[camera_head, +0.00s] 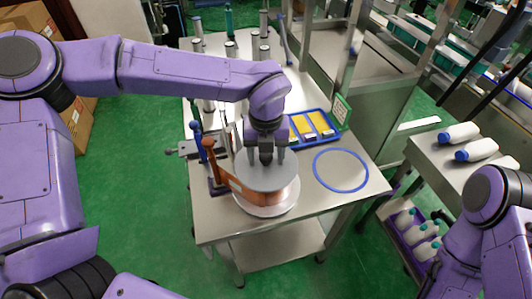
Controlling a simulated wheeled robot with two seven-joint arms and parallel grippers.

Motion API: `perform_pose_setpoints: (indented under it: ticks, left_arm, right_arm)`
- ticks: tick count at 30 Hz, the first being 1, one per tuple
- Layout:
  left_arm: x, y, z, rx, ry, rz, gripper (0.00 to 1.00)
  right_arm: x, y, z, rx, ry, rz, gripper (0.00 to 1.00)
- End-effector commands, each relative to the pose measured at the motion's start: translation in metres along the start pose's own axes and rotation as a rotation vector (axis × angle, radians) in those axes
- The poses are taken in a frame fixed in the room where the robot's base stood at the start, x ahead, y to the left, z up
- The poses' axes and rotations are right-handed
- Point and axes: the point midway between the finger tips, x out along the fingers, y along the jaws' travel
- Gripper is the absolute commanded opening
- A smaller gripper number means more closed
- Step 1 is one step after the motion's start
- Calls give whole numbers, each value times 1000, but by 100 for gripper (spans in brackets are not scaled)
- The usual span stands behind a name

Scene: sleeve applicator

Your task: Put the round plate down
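The round plate (267,181) is a flat grey disc. It appears to lie level on top of a copper-coloured drum (284,199), which stands on a wider pale disc near the front of the metal table. My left gripper (266,158) points straight down over the plate's far half. Its two fingers stand apart, with a dark block visible between them. Whether the fingertips touch the plate is hard to tell. My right arm shows at the lower right edge, but its gripper is out of view.
A blue ring (341,170) lies on the table right of the drum. Behind it is a blue tray (311,131) with yellow compartments. An orange-handled lever (211,158) stands close left of the drum. White bottles (476,149) lie on a side table (440,160).

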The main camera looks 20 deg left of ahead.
Motion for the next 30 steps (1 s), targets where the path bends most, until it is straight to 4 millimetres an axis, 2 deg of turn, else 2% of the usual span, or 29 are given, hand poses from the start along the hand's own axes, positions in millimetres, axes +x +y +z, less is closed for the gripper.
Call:
perform_pose_setpoints:
  ticks: [4, 6, 15, 18, 23, 30]
  left_arm:
    - [-10, 0, 0, 0, -2, 0, 60]
    - [-19, 0, 1, -1, -5, -2, 60]
    - [-96, -1, 1, -2, -5, -2, 60]
    - [-114, 0, 1, -2, -3, 0, 60]
    - [-127, 0, 0, 0, 0, 0, 60]
    - [-128, 0, 0, 1, 0, 0, 60]
  right_arm:
    - [-6, 0, -2, 0, 0, 0, 60]
    - [-3, 0, -1, 0, 0, 0, 60]
    - [3, 0, 1, 0, 0, 0, 60]
    - [4, 0, 2, 0, 0, 0, 60]
    - [4, 0, 2, 0, 0, 0, 60]
    - [4, 0, 2, 0, 0, 0, 60]
